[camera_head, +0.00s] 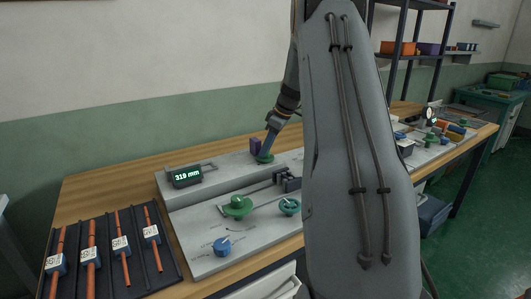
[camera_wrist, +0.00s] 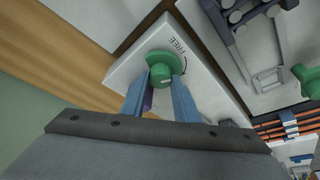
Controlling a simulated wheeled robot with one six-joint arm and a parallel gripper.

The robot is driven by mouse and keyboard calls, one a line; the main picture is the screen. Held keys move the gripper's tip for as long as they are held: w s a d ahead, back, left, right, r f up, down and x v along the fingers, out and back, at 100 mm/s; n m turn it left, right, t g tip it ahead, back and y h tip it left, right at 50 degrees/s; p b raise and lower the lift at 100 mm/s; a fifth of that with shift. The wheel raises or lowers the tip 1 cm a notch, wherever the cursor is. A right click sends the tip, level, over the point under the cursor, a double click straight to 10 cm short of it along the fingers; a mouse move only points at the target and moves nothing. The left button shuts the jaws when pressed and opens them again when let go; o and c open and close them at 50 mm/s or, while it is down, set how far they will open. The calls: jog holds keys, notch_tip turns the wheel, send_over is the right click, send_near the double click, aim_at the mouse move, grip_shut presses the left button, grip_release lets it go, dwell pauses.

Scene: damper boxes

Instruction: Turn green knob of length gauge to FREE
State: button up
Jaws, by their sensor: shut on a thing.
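The length gauge (camera_head: 200,192) is a pale grey bench fixture with a display (camera_head: 187,176) reading 319 mm. A green knob (camera_head: 264,159) sits on its raised back part, at my gripper (camera_head: 267,150). In the wrist view the green knob (camera_wrist: 160,60) stands between the blue fingers of my gripper (camera_wrist: 161,82), which are shut on it. The word FREE (camera_wrist: 177,45) is printed on the plate beside the knob, with a curved mark to its right. The knob's pointer cannot be made out.
A dark tray (camera_head: 72,287) of orange rods lies at left. My arm hides the bench middle.

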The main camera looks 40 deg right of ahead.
jog(key=n, duration=0.2)
jog(key=n+g+y+b, duration=0.1)
jog(key=n, duration=0.1)
jog(key=shift+w+d+n+g, duration=0.1)
jog(key=shift+d+n+g, duration=0.05)
jog(key=shift+n+g, duration=0.2)
jog(key=shift+n, duration=0.25)
jog(key=o, duration=1.1)
jog(key=shift+d, duration=0.1)
jog(key=shift+r, duration=0.1)
jog(key=shift+a, duration=0.2)
